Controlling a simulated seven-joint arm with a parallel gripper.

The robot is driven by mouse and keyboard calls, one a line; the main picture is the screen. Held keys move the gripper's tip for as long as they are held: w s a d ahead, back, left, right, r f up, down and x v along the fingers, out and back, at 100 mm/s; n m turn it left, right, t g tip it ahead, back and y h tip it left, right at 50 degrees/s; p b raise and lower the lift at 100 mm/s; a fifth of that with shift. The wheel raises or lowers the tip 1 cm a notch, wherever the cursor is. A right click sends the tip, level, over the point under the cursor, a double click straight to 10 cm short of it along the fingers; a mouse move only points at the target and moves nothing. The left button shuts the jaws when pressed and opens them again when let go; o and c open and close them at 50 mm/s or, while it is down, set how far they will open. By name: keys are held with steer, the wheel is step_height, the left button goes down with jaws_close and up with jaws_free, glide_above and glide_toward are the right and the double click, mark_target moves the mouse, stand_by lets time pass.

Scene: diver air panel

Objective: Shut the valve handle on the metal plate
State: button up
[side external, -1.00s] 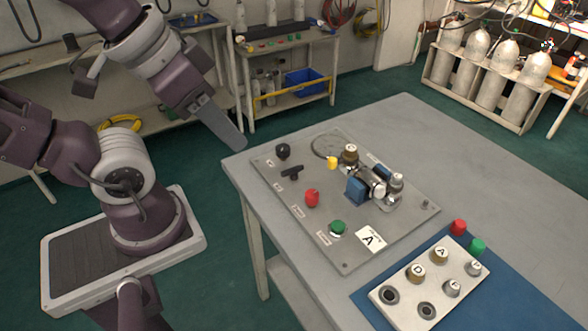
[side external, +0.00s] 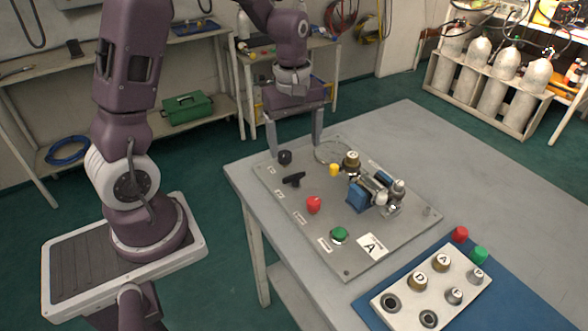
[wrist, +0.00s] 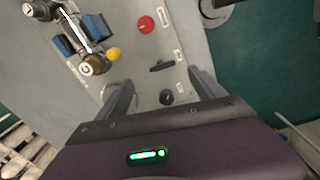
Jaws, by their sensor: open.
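A black bar-shaped valve handle (side external: 294,180) stands on the grey metal plate (side external: 345,268), near its left edge. In the wrist view the handle (wrist: 162,66) lies just beyond my fingertips, roughly between their lines. My gripper (side external: 295,150) points down over the plate's far left corner, fingers spread and empty. A black round knob (side external: 285,157) sits close to the fingers; in the wrist view the knob (wrist: 166,98) shows between them. I cannot tell the exact height of the fingertips above the plate.
The plate also bears a red knob (side external: 313,205), a green knob (side external: 339,235), a yellow knob (side external: 334,169) and blue-and-metal fittings (side external: 370,190). A block of lettered caps (side external: 420,290) lies on a blue mat at the front right.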

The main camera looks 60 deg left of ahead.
mark_target(294, 175)
steer(key=shift+n, duration=0.6)
steer(key=f, duration=0.6)
steer(key=a+f, duration=0.1)
steer(key=f, duration=0.2)
steer(key=shift+w+a+f, duration=0.1)
steer(key=shift+w+f, duration=0.1)
steer(key=shift+f, duration=0.05)
steer(key=shift+c, duration=0.5)
steer(key=c, duration=1.3)
steer(key=shift+o, duration=0.2)
